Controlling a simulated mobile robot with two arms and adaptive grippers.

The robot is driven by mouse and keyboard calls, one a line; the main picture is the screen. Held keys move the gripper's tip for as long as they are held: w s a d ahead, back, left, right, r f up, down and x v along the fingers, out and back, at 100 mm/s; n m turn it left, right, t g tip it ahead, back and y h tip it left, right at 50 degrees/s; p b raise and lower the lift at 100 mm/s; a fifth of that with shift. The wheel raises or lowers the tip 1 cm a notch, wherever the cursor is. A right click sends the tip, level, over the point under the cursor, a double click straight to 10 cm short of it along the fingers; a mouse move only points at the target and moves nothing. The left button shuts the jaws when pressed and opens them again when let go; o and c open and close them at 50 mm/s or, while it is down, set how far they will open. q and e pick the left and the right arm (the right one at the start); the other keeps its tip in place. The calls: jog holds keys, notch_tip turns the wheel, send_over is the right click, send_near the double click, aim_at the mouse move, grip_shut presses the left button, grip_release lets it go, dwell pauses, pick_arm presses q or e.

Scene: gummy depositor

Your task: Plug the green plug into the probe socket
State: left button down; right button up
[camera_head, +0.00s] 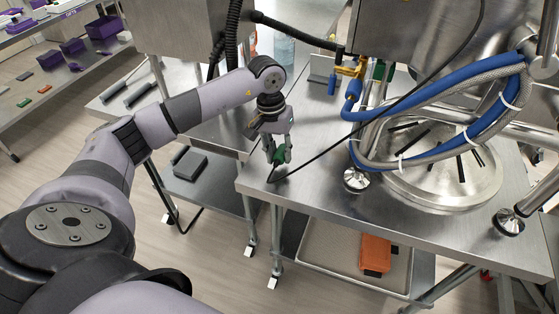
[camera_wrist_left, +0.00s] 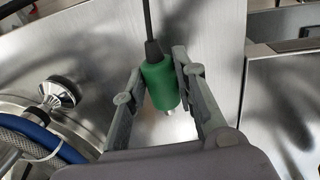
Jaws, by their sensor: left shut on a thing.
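The green plug (camera_head: 279,155) is between the fingers of my left gripper (camera_head: 278,153), which is shut on it above the near left part of the steel table. In the left wrist view the green plug (camera_wrist_left: 161,82) shows between both fingers of the left gripper (camera_wrist_left: 160,98), with its black cable running up and a metal tip at the lower end. The cable (camera_head: 350,131) runs from the plug up to the right in the head view. I cannot make out the probe socket with certainty. My right gripper is not in view.
The steel table (camera_head: 320,190) carries a round metal vessel base (camera_head: 445,195) with metal feet. Blue and braided hoses (camera_head: 430,103) loop over it at the right. An orange box (camera_head: 376,252) lies on the lower shelf. The table's left edge is close to the gripper.

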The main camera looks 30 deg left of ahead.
aim_at(280, 152)
pick_arm(q)
notch_tip(280, 152, up, 17)
jog(key=b, duration=0.2)
jog(key=shift+f, duration=0.15)
jog(key=c, duration=1.9)
grip_release()
grip_shut()
